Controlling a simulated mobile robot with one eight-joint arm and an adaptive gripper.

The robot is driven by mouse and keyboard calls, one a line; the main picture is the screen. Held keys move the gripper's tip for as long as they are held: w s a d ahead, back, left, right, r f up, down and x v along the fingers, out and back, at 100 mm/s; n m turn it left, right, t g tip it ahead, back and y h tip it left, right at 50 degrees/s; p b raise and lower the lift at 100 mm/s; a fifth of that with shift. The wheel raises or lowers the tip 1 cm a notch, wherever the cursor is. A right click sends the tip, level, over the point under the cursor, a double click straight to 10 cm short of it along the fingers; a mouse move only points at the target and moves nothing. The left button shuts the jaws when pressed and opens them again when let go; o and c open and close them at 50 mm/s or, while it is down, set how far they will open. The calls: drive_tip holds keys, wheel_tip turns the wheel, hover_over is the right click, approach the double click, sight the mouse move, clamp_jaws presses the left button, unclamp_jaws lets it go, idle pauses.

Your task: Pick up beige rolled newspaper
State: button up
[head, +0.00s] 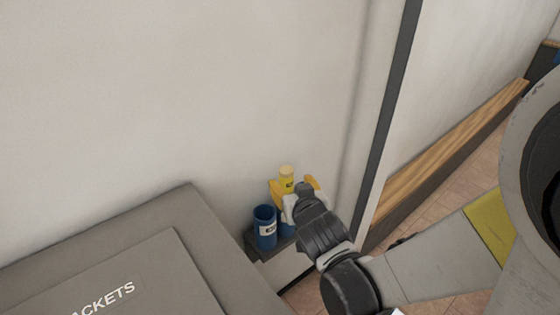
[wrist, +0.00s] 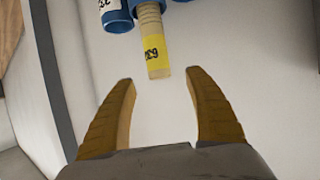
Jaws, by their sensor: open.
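The beige rolled newspaper (head: 286,171) has a yellow band and stands upright out of a blue tube. In the wrist view the newspaper (wrist: 152,28) points toward my gripper, its pale free end close to the gap between the fingertips. Dark characters show on its yellow band. My gripper (wrist: 161,77) is open and empty, one yellow finger on each side of the newspaper's line. In the head view my gripper (head: 292,184) is at the newspaper and hides its lower part. I cannot tell from there whether they touch.
A blue tube with a white label (head: 265,228) stands left of my gripper, on a dark ledge (head: 256,250). A grey cabinet (head: 150,235) fills the lower left. A pale wall (head: 150,90) rises behind. A dark vertical strip (head: 395,95) runs to the right.

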sight(288, 179)
drive_tip(key=b+x, duration=0.1)
drive_tip(key=x, duration=0.1)
drive_tip(key=b+x, duration=0.1)
drive_tip(key=x, duration=0.2)
drive_tip(key=b+x, duration=0.1)
drive_tip(key=x, duration=0.2)
drive_tip(key=shift+s+d+f, duration=0.15)
drive_tip(key=shift+f, duration=0.15)
drive_tip(key=shift+r, duration=0.1)
clamp_jaws()
